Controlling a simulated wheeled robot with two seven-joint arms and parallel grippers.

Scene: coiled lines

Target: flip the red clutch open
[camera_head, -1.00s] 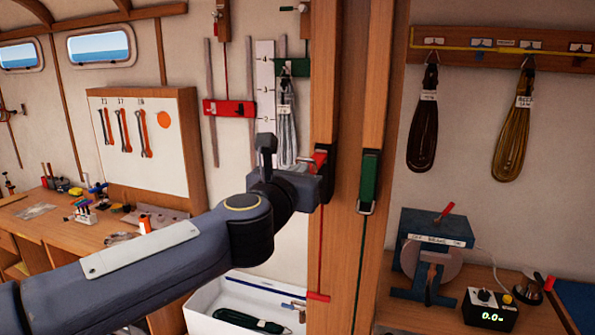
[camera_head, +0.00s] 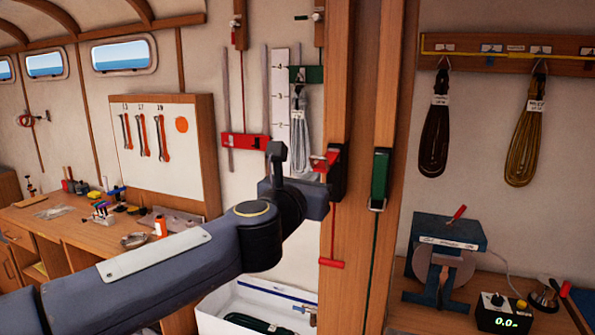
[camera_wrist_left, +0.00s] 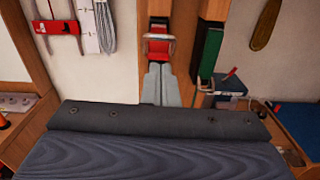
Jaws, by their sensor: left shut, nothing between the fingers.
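The red clutch (camera_head: 325,161) is on the wooden post, beside the green clutch (camera_head: 380,178). Its red lever sticks out from the post, while the green one lies flat along it. In the left wrist view the red clutch (camera_wrist_left: 159,48) sits just beyond the fingertips, with a silver frame across it. My left gripper (camera_wrist_left: 161,68) is shut and empty, just below the clutch; I cannot tell whether it touches. In the head view its wrist hides the fingers. A red line runs down from the clutch to a red handle (camera_head: 331,263). My right gripper is not in view.
A red carriage (camera_head: 245,141) sits on rails on the wall, beside a white numbered scale (camera_head: 280,100). A white bin (camera_head: 212,318) with coiled line stands below. A workbench (camera_head: 60,222) is at left; a blue brake device (camera_head: 450,231) is at right.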

